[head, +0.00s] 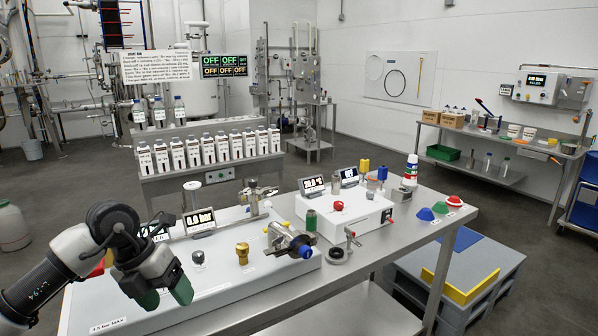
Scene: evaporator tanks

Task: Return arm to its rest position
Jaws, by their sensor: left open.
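My left gripper (166,298) hangs at the lower left, its two green fingertips pointing down and spread apart. It is open and nothing shows between the fingers. It is over the left end of the white control panel (215,285) on the steel bench. I cannot tell its height above the panel. My left arm comes in from the lower left edge and bends at a dark joint before the gripper. The arm covers part of the panel's left side, where some red and yellow shows behind it. My right gripper is not in view.
Beside the gripper are a black knob (198,258), a brass knob (242,253), a pressure display (199,221) and a blue-ended valve (290,242). A white box (345,213) stands further right. Bottles (210,150) line a rear bench.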

